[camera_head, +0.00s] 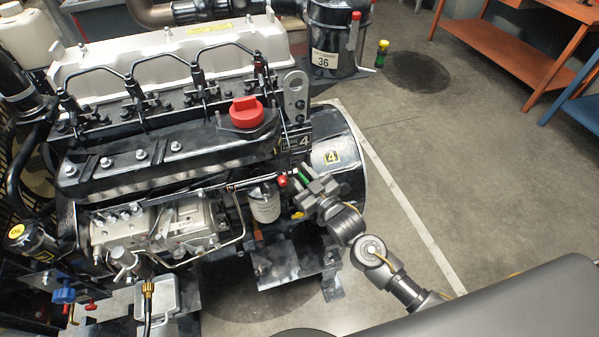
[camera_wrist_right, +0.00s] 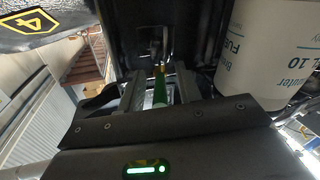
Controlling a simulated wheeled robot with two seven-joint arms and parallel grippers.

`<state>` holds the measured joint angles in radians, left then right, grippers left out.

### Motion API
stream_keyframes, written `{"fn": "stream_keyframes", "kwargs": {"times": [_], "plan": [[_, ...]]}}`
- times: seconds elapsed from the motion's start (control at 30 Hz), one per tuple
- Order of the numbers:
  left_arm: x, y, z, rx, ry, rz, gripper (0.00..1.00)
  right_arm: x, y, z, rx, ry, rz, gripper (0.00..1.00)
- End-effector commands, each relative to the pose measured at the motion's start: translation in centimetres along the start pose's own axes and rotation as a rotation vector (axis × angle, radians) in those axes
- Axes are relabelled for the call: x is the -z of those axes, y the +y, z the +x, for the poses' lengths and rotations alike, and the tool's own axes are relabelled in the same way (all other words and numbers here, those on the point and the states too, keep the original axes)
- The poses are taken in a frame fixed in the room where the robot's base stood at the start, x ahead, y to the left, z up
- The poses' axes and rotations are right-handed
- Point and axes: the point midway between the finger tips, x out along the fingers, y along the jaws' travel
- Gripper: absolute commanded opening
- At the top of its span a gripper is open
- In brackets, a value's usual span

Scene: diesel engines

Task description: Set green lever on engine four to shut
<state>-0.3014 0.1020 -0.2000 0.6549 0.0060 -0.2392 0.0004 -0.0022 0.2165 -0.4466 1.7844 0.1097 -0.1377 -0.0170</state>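The engine (camera_head: 165,145) fills the left of the head view and carries number 4 plates, one on the dark round housing (camera_head: 345,150) at its right end. The green lever (camera_head: 305,173) shows as a small green piece at the engine's lower right side, partly hidden by my right gripper (camera_head: 312,186). In the right wrist view, the green lever (camera_wrist_right: 160,88) stands between the two fingers of the right gripper (camera_wrist_right: 160,90). The fingers look apart, with a gap on each side of the lever. My left gripper is not in view.
A white fuel filter (camera_head: 264,204) sits close left of the gripper; it looms large in the wrist view (camera_wrist_right: 262,50). A red-knobbed lever (camera_head: 282,181) is close by. An orange workbench (camera_head: 515,55) stands at the back right.

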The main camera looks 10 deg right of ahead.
Motion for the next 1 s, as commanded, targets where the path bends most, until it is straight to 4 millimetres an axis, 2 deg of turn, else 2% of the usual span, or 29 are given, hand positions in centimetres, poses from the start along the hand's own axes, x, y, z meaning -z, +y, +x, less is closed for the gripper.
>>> {"fn": "stream_keyframes", "kwargs": {"times": [0.37,0.63,1.0], "plan": [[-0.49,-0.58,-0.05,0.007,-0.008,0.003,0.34,0.01,-0.05,0.64,0.001,0.000,0.001,0.34],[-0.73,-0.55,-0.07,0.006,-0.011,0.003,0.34,0.02,-0.03,0.62,0.001,0.000,0.000,0.00],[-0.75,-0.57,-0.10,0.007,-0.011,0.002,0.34,-0.01,0.17,0.63,0.049,0.010,-0.004,0.00]]}}
